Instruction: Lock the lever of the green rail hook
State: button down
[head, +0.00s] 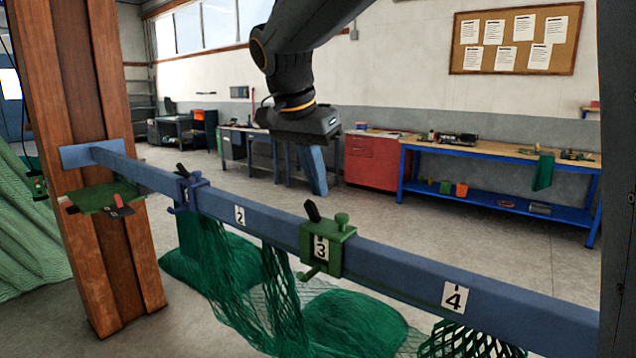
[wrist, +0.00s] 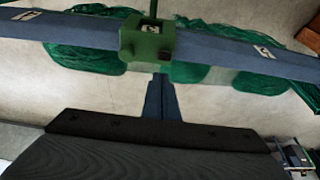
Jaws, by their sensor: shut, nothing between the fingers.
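The green rail hook (head: 334,252) sits clamped on the blue rail (head: 400,266) beside the number 3 label. Its short black lever (head: 312,211) stands up from the top of the hook, tilted a little to the left. A green knob stands next to it. In the wrist view the green hook (wrist: 147,42) is at the top centre, across the rail. My gripper (head: 318,192) is shut and empty, above the rail and apart from the hook in the head view. In the wrist view the fingertips (wrist: 160,78) point toward the hook.
A blue-purple hook (head: 187,192) with its own black lever sits further left on the rail. Green nets (head: 345,318) hang below and lie on the floor. A wooden post (head: 95,160) carries the rail's left end. The space above the rail looks clear.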

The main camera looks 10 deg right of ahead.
jog(key=shift+r+p, duration=0.45)
jog(key=shift+r, duration=0.2)
jog(key=shift+d, duration=0.1)
jog(key=b+v, duration=0.1)
jog(key=v, duration=0.8)
jog(key=shift+s+a, duration=0.2)
jog(key=shift+a, duration=0.1)
